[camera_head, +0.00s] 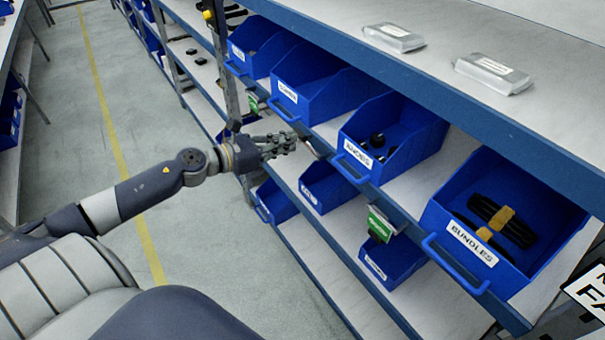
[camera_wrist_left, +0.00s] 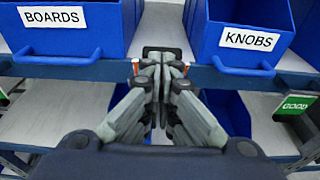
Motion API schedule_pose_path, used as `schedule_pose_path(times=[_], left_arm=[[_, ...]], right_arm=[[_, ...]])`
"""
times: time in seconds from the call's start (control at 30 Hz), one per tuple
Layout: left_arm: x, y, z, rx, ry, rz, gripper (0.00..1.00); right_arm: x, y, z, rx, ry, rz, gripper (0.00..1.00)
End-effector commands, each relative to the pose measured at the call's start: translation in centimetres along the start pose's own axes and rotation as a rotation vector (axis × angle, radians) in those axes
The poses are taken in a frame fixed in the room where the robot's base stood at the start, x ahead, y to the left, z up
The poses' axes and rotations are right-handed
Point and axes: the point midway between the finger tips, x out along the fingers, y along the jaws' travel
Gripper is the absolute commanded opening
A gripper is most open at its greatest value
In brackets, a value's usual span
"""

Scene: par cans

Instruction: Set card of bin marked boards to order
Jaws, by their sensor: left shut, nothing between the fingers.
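The blue bin marked BOARDS (camera_head: 318,98) stands on the shelf; in the left wrist view its label and handle show at upper left (camera_wrist_left: 57,40). My left gripper (camera_head: 291,142) is shut and empty at the shelf's front edge, between the BOARDS bin and the KNOBS bin (camera_head: 395,135). In the left wrist view the gripper (camera_wrist_left: 160,70) is in front of a small dark holder (camera_wrist_left: 163,49), with orange-red bits (camera_wrist_left: 187,70) beside the fingertips. The fingers hide most of whatever is there, so I cannot read a card or tell contact. My right gripper is out of view.
A green card (camera_wrist_left: 297,105) reading GOOD hangs below the KNOBS bin; it shows in the head view (camera_head: 380,222). Another green card (camera_head: 254,105) hangs farther left. The BUNDLES bin (camera_head: 560,215) is at right. Lower bins (camera_head: 393,262) sit beneath. The aisle floor (camera_head: 190,90) is clear.

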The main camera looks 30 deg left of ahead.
Motion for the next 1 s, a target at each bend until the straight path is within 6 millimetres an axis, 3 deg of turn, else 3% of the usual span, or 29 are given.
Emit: schedule_pose_path(times=[0.27,0.63,1.0], left_arm=[[0.9,0.0,1.6,0.001,-0.001,0.000,0.00],[1.2,0.0,2.2,0.000,0.000,0.000,0.00],[1.2,0.0,2.3,0.000,-0.001,0.001,0.00]], right_arm=[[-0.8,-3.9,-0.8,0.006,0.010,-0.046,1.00],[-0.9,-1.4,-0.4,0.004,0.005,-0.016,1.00],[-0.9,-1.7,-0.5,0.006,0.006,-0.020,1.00]])
